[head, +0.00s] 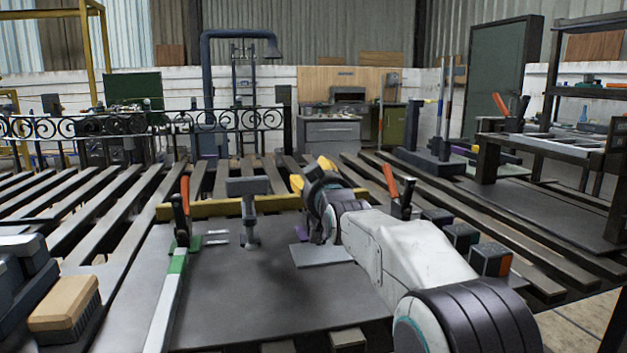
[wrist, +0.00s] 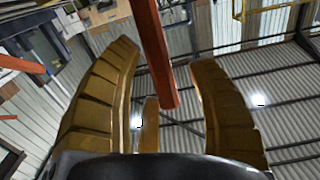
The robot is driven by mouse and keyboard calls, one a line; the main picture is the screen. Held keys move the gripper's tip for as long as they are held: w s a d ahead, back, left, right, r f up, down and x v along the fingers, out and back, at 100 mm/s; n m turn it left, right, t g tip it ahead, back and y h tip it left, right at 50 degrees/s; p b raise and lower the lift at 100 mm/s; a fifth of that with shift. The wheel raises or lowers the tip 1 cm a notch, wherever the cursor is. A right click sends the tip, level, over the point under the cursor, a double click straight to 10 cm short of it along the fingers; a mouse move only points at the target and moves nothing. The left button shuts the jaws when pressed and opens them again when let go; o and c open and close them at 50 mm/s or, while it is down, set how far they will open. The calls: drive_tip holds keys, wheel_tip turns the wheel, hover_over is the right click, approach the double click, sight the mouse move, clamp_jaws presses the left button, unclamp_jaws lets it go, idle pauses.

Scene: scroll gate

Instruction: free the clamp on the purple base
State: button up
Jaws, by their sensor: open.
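The purple base (head: 301,232) shows only as a small patch beside a flat grey plate (head: 322,256); my gripper and wrist hide most of its clamp in the head view. My gripper (head: 312,172) is open above it, yellow fingers pointing up and away. In the wrist view an orange-red handle bar (wrist: 157,55) passes between my open gripper fingers (wrist: 165,75). I cannot tell for certain which clamp this bar belongs to.
A clamp with an orange handle (head: 184,195) and green base (head: 194,242) stands at left. Another orange handle (head: 391,183) rises just beyond my arm at right. A grey post (head: 249,212) stands between. A brush (head: 64,305) lies front left. The table's front middle is clear.

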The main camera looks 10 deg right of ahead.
drive_tip(key=shift+w, duration=0.25)
drive_tip(key=shift+c, duration=0.4)
clamp_jaws()
